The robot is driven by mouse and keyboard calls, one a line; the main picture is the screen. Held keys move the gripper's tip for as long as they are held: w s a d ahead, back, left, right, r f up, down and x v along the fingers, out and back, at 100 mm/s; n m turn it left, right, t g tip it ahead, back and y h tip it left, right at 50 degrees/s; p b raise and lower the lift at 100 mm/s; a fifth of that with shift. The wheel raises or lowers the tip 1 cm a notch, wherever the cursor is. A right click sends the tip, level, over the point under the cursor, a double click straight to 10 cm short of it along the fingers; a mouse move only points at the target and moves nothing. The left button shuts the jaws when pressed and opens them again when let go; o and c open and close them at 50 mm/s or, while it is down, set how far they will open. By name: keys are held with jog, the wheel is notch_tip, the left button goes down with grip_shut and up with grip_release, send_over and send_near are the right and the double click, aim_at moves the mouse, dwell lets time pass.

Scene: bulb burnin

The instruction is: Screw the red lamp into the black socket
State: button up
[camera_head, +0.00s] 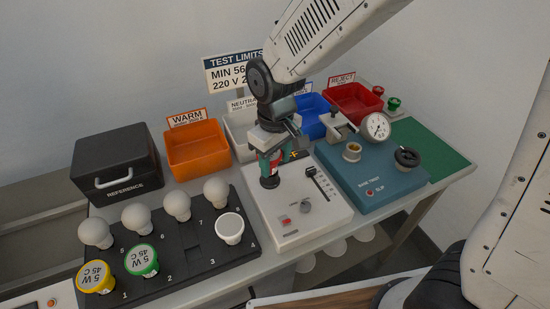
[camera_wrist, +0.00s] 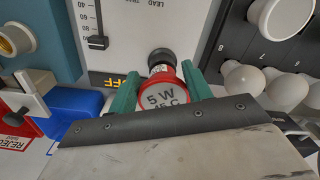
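The red lamp (camera_wrist: 165,97), marked 5 W 45 C, is between the green fingers of my gripper (camera_wrist: 163,88). The fingers touch it on both sides, so my gripper is shut on it. In the head view my gripper (camera_head: 272,160) points down over the white tester, and only slivers of the red lamp (camera_head: 275,158) show. The black socket (camera_head: 269,182) stands on the tester, right below the lamp. In the wrist view the socket (camera_wrist: 160,57) lies just beyond the lamp's narrow end. Whether the lamp's base sits inside the socket is hard to tell.
The white tester (camera_head: 318,213) has a slider and a red switch. A black rack (camera_head: 190,262) holds several bulbs at left. A teal device (camera_head: 375,185) with a dial gauge stands at right. Orange (camera_head: 197,155), white, blue and red (camera_head: 352,103) bins line the back.

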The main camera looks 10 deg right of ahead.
jog(key=m, duration=0.2)
jog(key=a+m, duration=0.1)
jog(key=m, duration=0.2)
jog(key=shift+w+m, duration=0.1)
jog(key=shift+m, duration=0.2)
jog(key=shift+o, duration=0.2)
jog(key=m, duration=0.4)
jog(key=a+m, duration=0.1)
jog(key=shift+w+r+m, duration=0.1)
jog(key=shift+w+m, duration=0.2)
jog(key=shift+m, duration=0.1)
jog(key=m, duration=0.5)
jog(key=shift+w+a+m, duration=0.2)
jog(key=shift+a+m, duration=0.05)
jog(key=shift+m, duration=0.15)
jog(key=m, duration=0.2)
jog(key=a+m, duration=0.1)
jog(key=m, duration=0.1)
jog(key=shift+c, duration=0.2)
jog(key=shift+w+m, duration=0.1)
jog(key=shift+m, duration=0.8)
jog(key=shift+c, duration=0.2)
jog(key=o, duration=0.8)
jog(key=shift+d, duration=0.1)
jog(key=shift+o, duration=0.2)
